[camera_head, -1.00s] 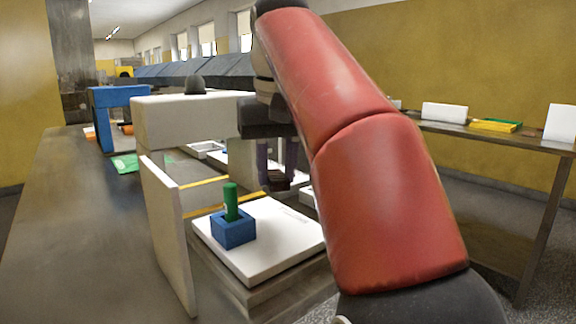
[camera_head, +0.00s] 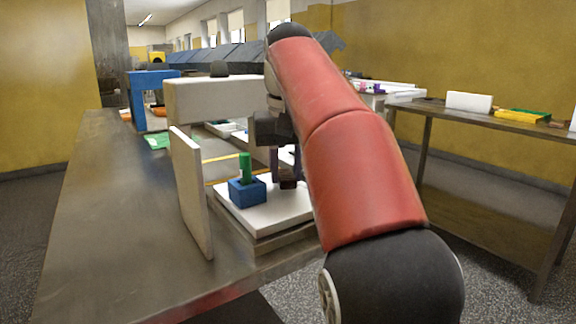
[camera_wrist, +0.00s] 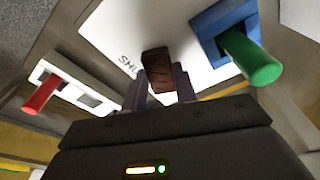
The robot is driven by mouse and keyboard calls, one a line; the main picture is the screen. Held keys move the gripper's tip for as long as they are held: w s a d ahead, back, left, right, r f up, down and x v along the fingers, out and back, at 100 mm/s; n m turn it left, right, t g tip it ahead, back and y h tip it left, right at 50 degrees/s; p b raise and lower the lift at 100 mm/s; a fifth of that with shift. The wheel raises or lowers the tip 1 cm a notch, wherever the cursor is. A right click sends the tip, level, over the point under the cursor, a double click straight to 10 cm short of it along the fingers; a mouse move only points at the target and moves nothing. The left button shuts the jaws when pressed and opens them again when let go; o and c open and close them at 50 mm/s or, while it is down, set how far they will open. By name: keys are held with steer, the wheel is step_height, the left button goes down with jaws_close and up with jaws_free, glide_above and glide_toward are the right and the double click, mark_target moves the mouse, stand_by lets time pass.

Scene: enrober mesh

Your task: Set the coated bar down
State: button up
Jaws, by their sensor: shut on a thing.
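The coated bar (camera_wrist: 158,70) is a short dark brown block. My gripper (camera_wrist: 160,88) is shut on it, with one finger on each side. In the head view the bar (camera_head: 288,184) hangs below the gripper (camera_head: 285,168), over or near the right part of a white board (camera_head: 266,217). Whether it touches the board I cannot tell. My red arm hides the board's right side.
A blue block (camera_head: 242,194) with an upright green peg (camera_head: 245,167) stands on the board. A white upright panel (camera_head: 190,190) and white crossbeam (camera_head: 220,98) are close at left. The wrist view shows a red handle (camera_wrist: 42,95) in a white slotted plate.

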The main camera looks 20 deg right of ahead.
steer(key=shift+f+b, duration=0.45)
steer(key=shift+f, duration=0.15)
steer(key=o, duration=0.8)
steer(key=shift+r, duration=0.1)
